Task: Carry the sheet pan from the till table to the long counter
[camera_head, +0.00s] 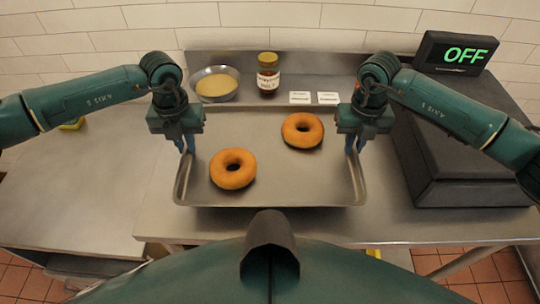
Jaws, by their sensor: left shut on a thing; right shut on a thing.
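The sheet pan (285,180) is a shallow grey metal tray with two bagels on it. One bagel (233,178) lies left of its middle and the other (310,120) lies towards its back right. My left gripper (186,146) is shut on the pan's left rim. My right gripper (354,147) is shut on its right rim. The pan looks level and is over the steel table (190,222); I cannot tell whether it touches the surface. Parts of both side rims are hidden behind the grippers.
Behind the pan stand a bowl of pale yellow contents (216,84), a jar with a gold lid (268,73) and two small white cards (313,98). A dark machine with an OFF display (455,53) stands at the right. The steel surface at the left (80,195) is mostly clear.

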